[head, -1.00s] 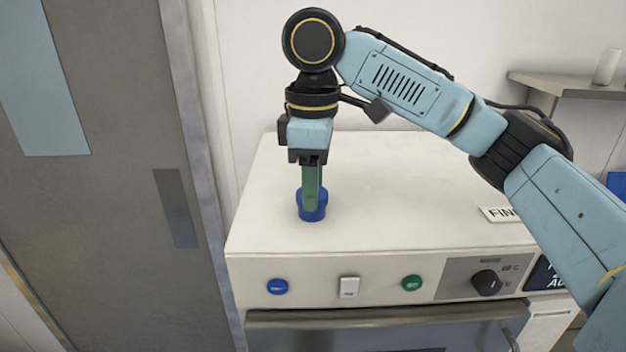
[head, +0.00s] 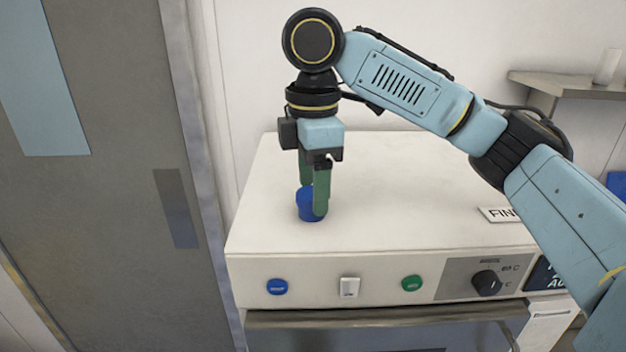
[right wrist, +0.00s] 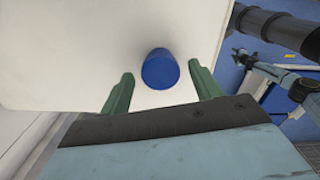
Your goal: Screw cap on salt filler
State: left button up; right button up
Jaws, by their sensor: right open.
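A blue round cap (head: 308,205) sits on the white machine top, which I take to be the salt filler cap; any opening under it is hidden. My right gripper (head: 313,200) points straight down over it, with its green fingers on either side of the cap. In the right wrist view the cap (right wrist: 160,69) lies between the fingertips of my open right gripper (right wrist: 166,82), with gaps on both sides. My left gripper is not in view.
A grey door (head: 120,220) stands at left.

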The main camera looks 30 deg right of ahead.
jog(key=shift+n, duration=1.2)
jog(key=n, duration=0.2)
jog(key=shift+n, duration=0.4)
jog(key=n, duration=0.4)
jog(key=shift+c, duration=0.2)
jog(key=c, duration=0.9)
jog(key=shift+m, duration=1.7)
jog(key=shift+c, duration=0.2)
